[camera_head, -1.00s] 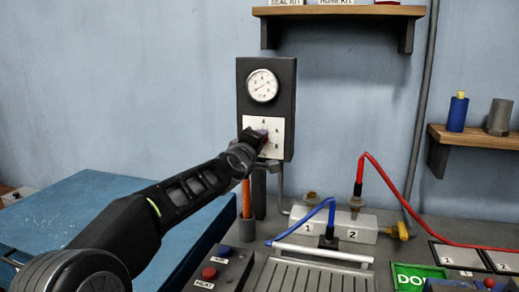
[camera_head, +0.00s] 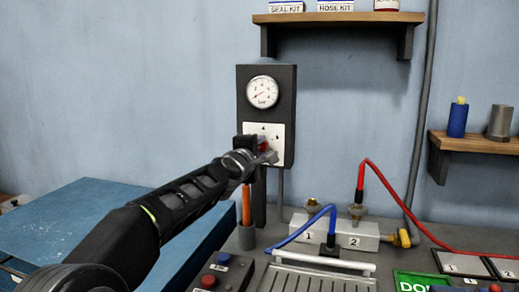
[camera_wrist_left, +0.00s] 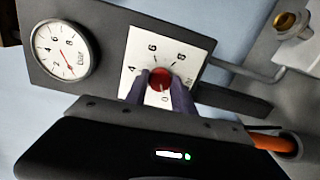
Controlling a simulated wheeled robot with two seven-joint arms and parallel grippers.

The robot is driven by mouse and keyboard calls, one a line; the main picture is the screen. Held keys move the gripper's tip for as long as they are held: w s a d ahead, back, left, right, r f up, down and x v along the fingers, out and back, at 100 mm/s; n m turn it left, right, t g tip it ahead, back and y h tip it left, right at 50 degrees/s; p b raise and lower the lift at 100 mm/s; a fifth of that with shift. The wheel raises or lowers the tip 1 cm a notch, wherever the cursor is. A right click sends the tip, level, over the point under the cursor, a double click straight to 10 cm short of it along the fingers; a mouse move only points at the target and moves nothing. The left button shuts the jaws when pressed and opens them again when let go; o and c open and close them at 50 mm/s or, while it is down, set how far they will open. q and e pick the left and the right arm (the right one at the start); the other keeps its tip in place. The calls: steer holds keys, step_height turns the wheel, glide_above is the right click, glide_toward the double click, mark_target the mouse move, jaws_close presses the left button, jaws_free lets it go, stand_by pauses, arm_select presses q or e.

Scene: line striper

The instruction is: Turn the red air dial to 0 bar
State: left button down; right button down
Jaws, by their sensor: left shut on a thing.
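The red air dial (camera_wrist_left: 160,79) sits on a white numbered plate (camera_wrist_left: 140,57) on a dark wall panel (camera_wrist_left: 105,22). My left gripper (camera_wrist_left: 161,92) is shut on the dial, one finger on each side of it. In the head view the left gripper (camera_head: 264,148) covers much of the plate, and only a bit of red shows. The dial's exact setting is hard to read. A round white pressure gauge (camera_head: 262,92) is above the plate. Its needle slants to the lower left in the head view; its exact reading is too small to tell. My right gripper is not in view.
Below the panel are an orange-handled tool in a holder (camera_head: 246,236) and a button box (camera_head: 222,272). A manifold (camera_head: 370,237) with blue and red hoses stands on the bench to the right. Wooden shelves (camera_head: 340,18) are above and at right. A blue surface (camera_head: 75,215) lies at left.

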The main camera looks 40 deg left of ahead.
arm_select(q)
steer(key=c, duration=1.1)
jaws_free()
steer(key=shift+o, duration=0.2)
steer(key=p+v, duration=0.1)
steer(key=v, duration=0.6)
steer(key=shift+s+d, duration=0.2)
steer(key=shift+s, duration=0.15)
